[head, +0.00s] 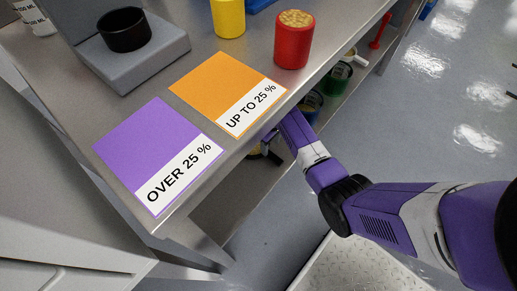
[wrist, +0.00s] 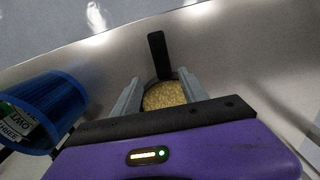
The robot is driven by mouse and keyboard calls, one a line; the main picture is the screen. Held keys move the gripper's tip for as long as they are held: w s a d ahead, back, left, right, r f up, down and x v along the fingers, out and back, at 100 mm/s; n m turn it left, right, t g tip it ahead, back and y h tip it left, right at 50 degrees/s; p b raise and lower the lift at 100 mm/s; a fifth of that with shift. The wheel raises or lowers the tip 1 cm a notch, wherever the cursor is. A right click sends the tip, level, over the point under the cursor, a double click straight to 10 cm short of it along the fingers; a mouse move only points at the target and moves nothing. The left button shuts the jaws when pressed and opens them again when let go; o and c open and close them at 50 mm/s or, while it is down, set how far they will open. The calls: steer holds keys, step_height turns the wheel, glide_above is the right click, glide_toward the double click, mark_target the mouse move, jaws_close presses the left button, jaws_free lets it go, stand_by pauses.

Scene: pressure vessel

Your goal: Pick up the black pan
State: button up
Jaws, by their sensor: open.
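In the wrist view, the black pan (wrist: 150,83) is a small round vessel filled with yellow grains, with a straight black handle (wrist: 157,52) pointing away from me. It rests on a grey metal surface. My gripper (wrist: 160,80) is open, with one finger on each side of the pan; I cannot tell whether they touch it. In the head view, my arm reaches under the bench top's edge, and the gripper is largely hidden there.
A blue ribbed container (wrist: 55,95) with a labelled item stands close left of my gripper. Above, the bench holds a purple card (head: 150,135), an orange card (head: 215,82), a red cup of grains (head: 294,45), a yellow cup (head: 229,18) and a black cup (head: 125,32) on a grey device.

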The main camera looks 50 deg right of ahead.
mark_target(271, 154)
steer(key=f, duration=0.1)
steer(key=f+b, duration=0.1)
steer(key=f, duration=0.1)
steer(key=f+b, duration=0.1)
steer(key=shift+s+a+f, duration=0.15)
steer(key=shift+s+a, duration=0.15)
steer(key=shift+s, duration=0.1)
steer(key=shift+f, duration=0.45)
jaws_close()
steer(key=shift+r, duration=0.1)
